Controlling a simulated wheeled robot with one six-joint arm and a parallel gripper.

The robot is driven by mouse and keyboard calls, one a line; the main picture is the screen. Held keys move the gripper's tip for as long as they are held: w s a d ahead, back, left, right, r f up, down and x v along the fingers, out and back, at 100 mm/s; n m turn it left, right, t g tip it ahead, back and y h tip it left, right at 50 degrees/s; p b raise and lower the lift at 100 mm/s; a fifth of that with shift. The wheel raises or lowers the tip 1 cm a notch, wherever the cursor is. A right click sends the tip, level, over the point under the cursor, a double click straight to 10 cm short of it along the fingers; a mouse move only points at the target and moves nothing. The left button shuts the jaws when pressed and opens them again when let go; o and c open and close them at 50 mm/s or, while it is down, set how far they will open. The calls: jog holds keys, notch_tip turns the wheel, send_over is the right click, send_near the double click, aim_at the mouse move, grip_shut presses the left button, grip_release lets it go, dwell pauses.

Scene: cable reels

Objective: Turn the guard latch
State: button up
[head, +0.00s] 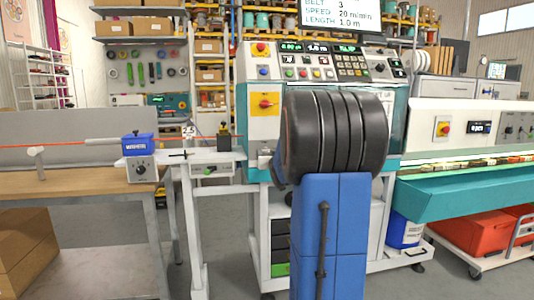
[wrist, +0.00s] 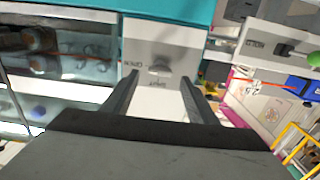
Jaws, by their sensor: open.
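The guard latch (wrist: 158,67) is a small grey knob on a white plate (wrist: 165,45) in the wrist view. Dark lettering stands beside and below it, upside down, seemingly OPEN and SHUT. My gripper (wrist: 158,82) is open and empty. Its two dark fingers point at the plate, one on each side of the latch in the picture. I cannot tell whether either finger touches it. In the head view a small grey latch-like part (head: 265,159) shows at the machine's lower left, beside my arm. My gripper is hidden behind my arm there.
The teal and white machine (head: 262,125) has a red knob on yellow (head: 266,103) above the latch area. A bench (head: 80,182) with a blue unit (head: 138,144) stands at left. A teal conveyor (head: 470,190) stands at right. Floor shows between bench and machine.

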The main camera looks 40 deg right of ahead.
aim_at(267, 151)
jog(key=shift+x, duration=1.75)
jog(key=c, duration=1.1)
jog(key=shift+o, duration=0.2)
